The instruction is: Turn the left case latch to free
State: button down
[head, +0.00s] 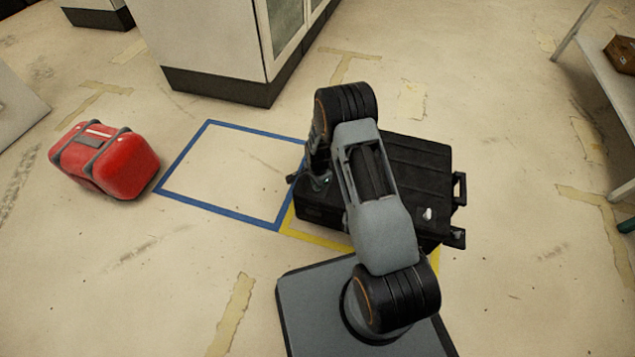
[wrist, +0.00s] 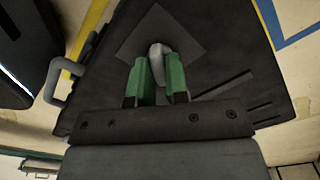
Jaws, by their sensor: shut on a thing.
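The black case (head: 415,155) lies flat on the floor, partly behind my arm in the head view. It fills the middle of the wrist view (wrist: 220,65). A pale latch (wrist: 157,48) sits on a dark square plate on its lid. My gripper (wrist: 160,72) is shut on this latch, with a green finger on either side. My gripper shows only partly at the case's left end in the head view, where the held latch is hidden. A second white latch (head: 428,214) shows on the right part of the lid.
Blue tape (head: 185,163) outlines an empty floor area left of the case. Yellow tape (head: 318,238) runs by the case's front edge. A red bag (head: 125,165) lies far left. A cabinet (head: 215,45) stands behind, and a shelf (head: 605,85) at right.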

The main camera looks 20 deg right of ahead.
jog(key=m, duration=0.5)
jog(key=shift+m, duration=0.3)
jog(key=m, duration=0.4)
jog(key=shift+w+m+p, duration=0.1)
jog(key=shift+m+p, duration=0.2)
jog(key=shift+p, duration=0.1)
jog(key=shift+m, duration=0.3)
jog(key=c, duration=1.1)
grip_release()
notch_tip(320, 180, up, 14)
jog(key=p, duration=0.5)
